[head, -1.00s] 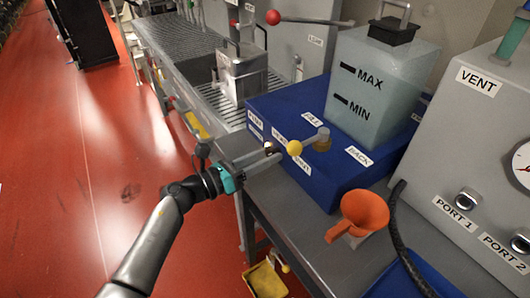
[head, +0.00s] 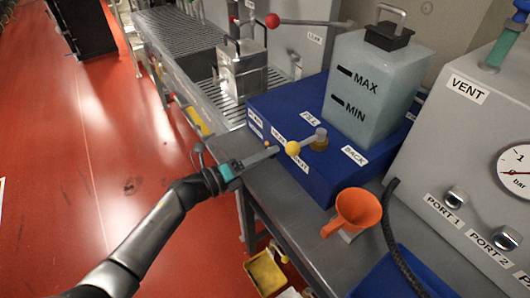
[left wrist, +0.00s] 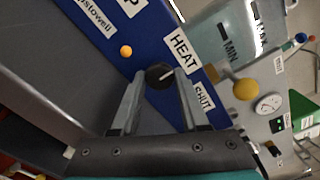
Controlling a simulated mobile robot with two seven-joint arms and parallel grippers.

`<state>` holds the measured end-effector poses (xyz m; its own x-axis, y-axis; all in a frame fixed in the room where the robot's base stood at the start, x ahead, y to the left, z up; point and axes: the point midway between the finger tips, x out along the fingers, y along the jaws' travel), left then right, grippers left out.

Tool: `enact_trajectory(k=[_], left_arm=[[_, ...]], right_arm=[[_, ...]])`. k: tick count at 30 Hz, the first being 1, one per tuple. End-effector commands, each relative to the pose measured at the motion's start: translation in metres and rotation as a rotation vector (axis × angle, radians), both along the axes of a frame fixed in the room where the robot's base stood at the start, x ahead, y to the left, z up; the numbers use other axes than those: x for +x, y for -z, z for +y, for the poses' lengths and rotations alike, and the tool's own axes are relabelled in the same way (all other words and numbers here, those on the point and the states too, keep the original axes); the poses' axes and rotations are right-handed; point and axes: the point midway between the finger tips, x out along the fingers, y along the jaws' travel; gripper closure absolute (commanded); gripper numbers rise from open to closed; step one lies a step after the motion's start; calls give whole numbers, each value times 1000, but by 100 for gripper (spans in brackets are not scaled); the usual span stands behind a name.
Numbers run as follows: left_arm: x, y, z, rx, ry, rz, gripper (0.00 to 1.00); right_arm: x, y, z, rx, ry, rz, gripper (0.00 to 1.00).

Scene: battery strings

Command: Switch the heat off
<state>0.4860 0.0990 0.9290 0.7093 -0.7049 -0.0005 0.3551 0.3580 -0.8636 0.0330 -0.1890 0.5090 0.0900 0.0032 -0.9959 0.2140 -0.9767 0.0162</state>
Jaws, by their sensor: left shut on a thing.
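The blue unit (head: 335,180) stands on the grey bench and carries a HEAT label (left wrist: 183,50). Beside that label, in the left wrist view, is a round black knob (left wrist: 158,77) with a pale pointer line. My left gripper (left wrist: 160,82) has its two fingertips on either side of this knob and is shut on it. In the head view the left gripper (head: 275,151) reaches the unit's front face, and the knob is hidden there. An orange lamp (left wrist: 125,51) shows near the knob. My right gripper is not in view.
A yellow ball handle (head: 292,148) sticks out close to my gripper, near a SHUT label (left wrist: 202,95). A translucent tank (head: 375,90) stands on the unit. An orange funnel (head: 358,208) and a grey gauge panel (head: 440,165) stand to the right.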

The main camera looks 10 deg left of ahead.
Motion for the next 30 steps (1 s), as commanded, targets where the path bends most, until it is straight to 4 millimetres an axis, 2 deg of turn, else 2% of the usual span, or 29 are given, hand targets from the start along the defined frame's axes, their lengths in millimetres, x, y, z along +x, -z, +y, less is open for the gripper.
enact_trajectory(k=[15,16,24,30], left_arm=[[1,-1,1,-16,-2,15,100],[1,-1,1,-16,-2,15,55],[0,0,0,-15,-1,14,26],[0,0,0,-15,-1,14,26]], right_arm=[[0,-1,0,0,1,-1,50],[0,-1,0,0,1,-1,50],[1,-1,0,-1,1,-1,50],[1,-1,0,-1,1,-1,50]])
